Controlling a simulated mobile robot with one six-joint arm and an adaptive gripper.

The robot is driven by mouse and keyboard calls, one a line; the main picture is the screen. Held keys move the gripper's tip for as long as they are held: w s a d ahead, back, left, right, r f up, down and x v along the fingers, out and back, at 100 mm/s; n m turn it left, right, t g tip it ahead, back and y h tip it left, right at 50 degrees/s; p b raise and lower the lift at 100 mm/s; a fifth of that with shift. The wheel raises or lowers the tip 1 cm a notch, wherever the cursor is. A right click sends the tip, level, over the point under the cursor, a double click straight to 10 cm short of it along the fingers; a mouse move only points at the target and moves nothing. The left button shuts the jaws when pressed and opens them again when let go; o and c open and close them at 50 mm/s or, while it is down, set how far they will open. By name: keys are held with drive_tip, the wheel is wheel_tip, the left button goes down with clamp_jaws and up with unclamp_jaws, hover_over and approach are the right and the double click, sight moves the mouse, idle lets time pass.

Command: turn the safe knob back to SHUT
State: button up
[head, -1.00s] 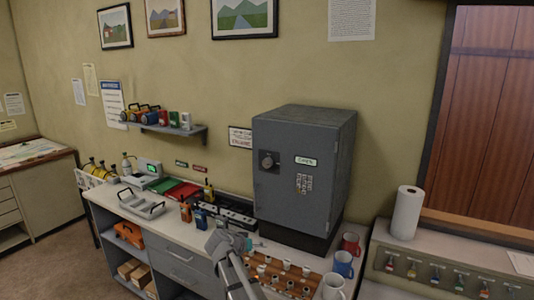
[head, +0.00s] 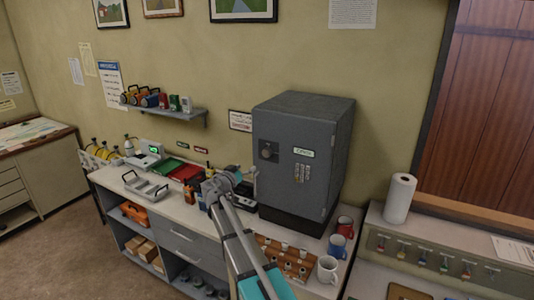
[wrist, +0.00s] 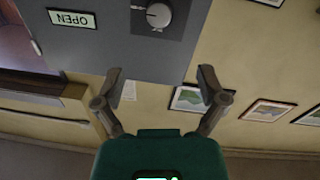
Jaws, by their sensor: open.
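The grey safe (head: 285,205) stands upright on the counter with its door flush in the frame. Its round knob (head: 268,152) is at the upper left of the door, beside a white label (head: 304,152). In the wrist view, which is upside down, the knob (wrist: 158,14) is at the top edge and partly cut off. The label (wrist: 72,19) there reads OPEN. My gripper (wrist: 160,76) is open and empty, its fingers apart, with the knob ahead of the gap and not touched. In the head view my gripper (head: 230,180) is left of and below the knob.
Several mugs, including a blue one (head: 345,227), stand at the safe's right. A wooden rack (head: 270,250) lies in front. A paper roll (head: 399,198) stands further right.

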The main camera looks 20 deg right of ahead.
sight(266, 154)
drive_tip(key=shift+w+d, duration=0.1)
drive_tip(key=x, duration=1.3)
drive_tip(key=shift+d, duration=0.3)
drive_tip(key=c, duration=1.2)
drive_tip(key=shift+o, duration=0.2)
drive_tip(key=shift+d, duration=0.15)
